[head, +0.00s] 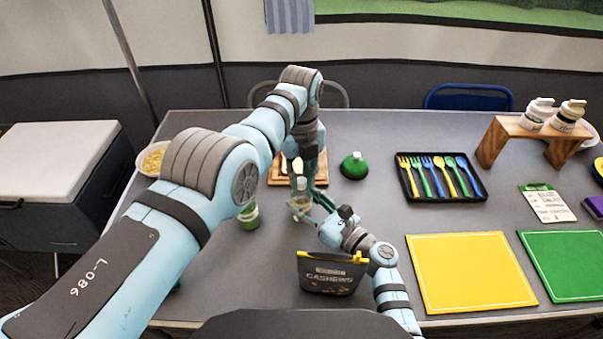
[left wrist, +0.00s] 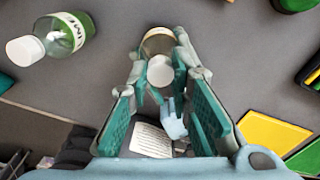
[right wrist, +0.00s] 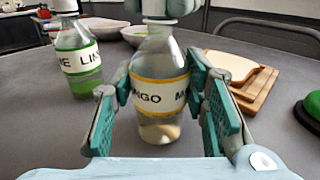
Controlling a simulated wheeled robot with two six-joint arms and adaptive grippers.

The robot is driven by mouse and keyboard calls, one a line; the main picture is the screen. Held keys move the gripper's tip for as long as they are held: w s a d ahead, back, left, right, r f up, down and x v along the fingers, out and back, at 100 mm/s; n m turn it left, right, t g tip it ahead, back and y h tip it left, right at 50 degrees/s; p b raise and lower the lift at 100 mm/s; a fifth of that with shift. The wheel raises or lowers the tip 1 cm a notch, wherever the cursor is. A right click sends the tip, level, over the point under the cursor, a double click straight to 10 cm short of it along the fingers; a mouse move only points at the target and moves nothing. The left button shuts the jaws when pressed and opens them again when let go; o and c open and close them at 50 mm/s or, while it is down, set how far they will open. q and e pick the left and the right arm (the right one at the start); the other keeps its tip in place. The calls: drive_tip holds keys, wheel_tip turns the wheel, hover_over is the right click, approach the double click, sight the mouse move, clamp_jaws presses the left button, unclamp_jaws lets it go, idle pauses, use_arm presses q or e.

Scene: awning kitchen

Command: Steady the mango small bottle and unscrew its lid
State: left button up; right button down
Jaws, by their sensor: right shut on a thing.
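The mango small bottle (right wrist: 160,85) is clear with a yellow-edged white label and stands upright on the table. Its white lid (left wrist: 160,71) is on top. My right gripper (right wrist: 160,85) is shut on the bottle's body, one finger on each side. The bottle also shows in the head view (head: 301,204), partly hidden by the fingers. My left gripper (left wrist: 162,70) points down from above, open, with its fingertips on either side of the lid. In the right wrist view its tips show at the top edge beside the lid.
A lime bottle (right wrist: 77,60) stands close by on the left. A wooden board (right wrist: 243,80) with bread lies behind. A green-topped object (head: 354,166) and a cutlery tray (head: 440,177) are to the right.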

use_arm(q)
drive_tip(key=n, duration=0.7)
clamp_jaws()
drive_tip(key=n, duration=0.9)
drive_tip(key=shift+n, duration=0.4)
drive_tip(key=n, duration=0.4)
drive_tip(key=shift+r+n, duration=0.1)
drive_tip(key=shift+n, duration=0.2)
drive_tip(key=n, duration=0.9)
drive_tip(key=shift+n, duration=0.4)
drive_tip(key=n, duration=0.4)
drive_tip(key=shift+d+n, duration=0.1)
drive_tip(key=shift+n, duration=0.2)
drive_tip(key=n, duration=0.9)
drive_tip(key=shift+n, duration=0.3)
drive_tip(key=n, duration=0.3)
drive_tip(key=shift+n, duration=0.4)
drive_tip(key=n, duration=0.4)
drive_tip(key=shift+n, duration=0.4)
